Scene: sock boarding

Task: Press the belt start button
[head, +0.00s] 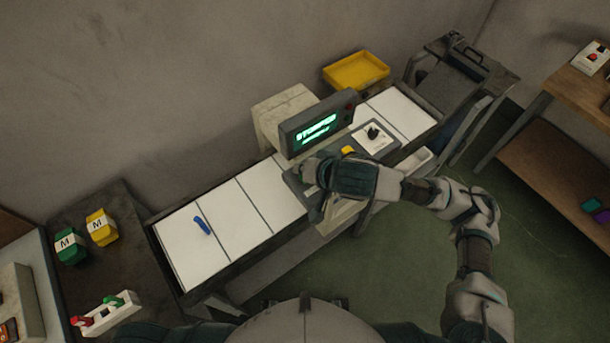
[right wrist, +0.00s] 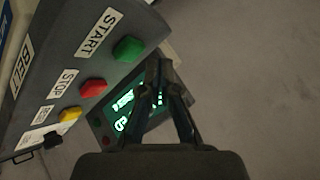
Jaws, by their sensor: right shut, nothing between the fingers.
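The belt control panel (right wrist: 70,60) shows in the right wrist view with a green button (right wrist: 127,48) labelled START, a red button (right wrist: 92,88) labelled STOP, a yellow button (right wrist: 70,114) and a black knob. My right gripper (right wrist: 164,68) is shut and empty. Its fingertips appear to the right of the green button, with a gap between them in the picture. In the head view my right gripper (head: 312,168) is over the panel's left part and hides the green and red buttons. The yellow button (head: 348,150) stays visible there. My left gripper is not in view.
A display (head: 318,125) with green text, apparently STOPPED, stands behind the panel. The belt (head: 240,215) has white sections and a blue item (head: 203,226) at its left. A yellow tray (head: 356,71) is behind. Green and yellow M-marked blocks sit on the left table.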

